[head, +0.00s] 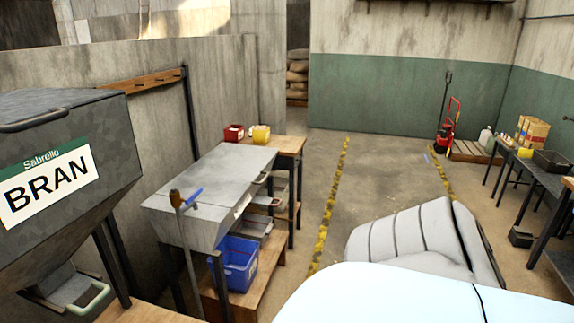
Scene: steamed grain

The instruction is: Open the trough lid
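A grey metal bin with a flat, slightly sloping top (215,175) stands left of centre in the head view. It may be the trough, but I see no label that confirms this. Its top lies flat and looks closed. A pale handle (242,206) is on its front right side. Neither of my grippers is in view.
A blue crate (240,268) sits on a low wooden shelf under the metal bin. Red (233,133) and yellow (261,134) containers stand on a wooden table behind. Open floor (380,165) lies between yellow lines. Dark benches (550,175) line the right side.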

